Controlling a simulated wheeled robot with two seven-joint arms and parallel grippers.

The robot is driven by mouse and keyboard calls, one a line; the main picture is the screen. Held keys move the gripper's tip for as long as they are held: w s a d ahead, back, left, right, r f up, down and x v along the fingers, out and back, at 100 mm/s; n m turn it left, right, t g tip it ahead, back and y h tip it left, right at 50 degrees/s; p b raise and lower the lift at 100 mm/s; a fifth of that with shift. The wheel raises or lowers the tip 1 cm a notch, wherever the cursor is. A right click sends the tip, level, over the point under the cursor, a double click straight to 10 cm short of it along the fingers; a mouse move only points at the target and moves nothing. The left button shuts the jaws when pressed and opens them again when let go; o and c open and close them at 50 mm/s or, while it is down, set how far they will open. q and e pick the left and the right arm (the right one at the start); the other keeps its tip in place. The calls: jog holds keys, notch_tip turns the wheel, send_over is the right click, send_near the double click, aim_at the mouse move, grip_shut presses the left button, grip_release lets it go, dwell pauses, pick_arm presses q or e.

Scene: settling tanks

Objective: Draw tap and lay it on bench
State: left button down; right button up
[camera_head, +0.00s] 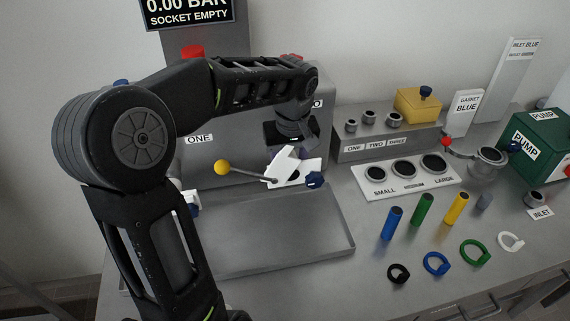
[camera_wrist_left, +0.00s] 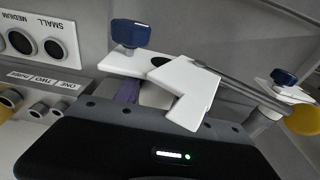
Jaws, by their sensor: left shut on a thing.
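My left gripper (camera_head: 291,158) reaches over the back of the tray, by the steel tank. It is shut, and I take the purple piece (camera_wrist_left: 128,92) at its jaws for the tap, mostly hidden. A bent white piece (camera_wrist_left: 196,96) covers much of the jaw area. It is close above a white plate (camera_wrist_left: 122,64) with a dark round hole and a blue knob (camera_wrist_left: 130,34). In the head view the blue knob (camera_head: 314,179) is right of the jaws. A grey rod with a yellow ball (camera_head: 222,168) runs left from there. My right gripper is not in view.
The sign (camera_head: 188,12) reads 0.00 BAR, SOCKET EMPTY. A shallow grey tray (camera_head: 345,247) lies in front, empty where visible. To the right are a hole block (camera_head: 372,186), coloured cylinders (camera_head: 422,209), rings (camera_head: 436,263) and a green pump (camera_head: 540,135). My left arm hides the tray's left side.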

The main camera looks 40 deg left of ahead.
pick_arm(q)
jog(key=shift+s+d, duration=0.35)
jog(key=shift+d, duration=0.1)
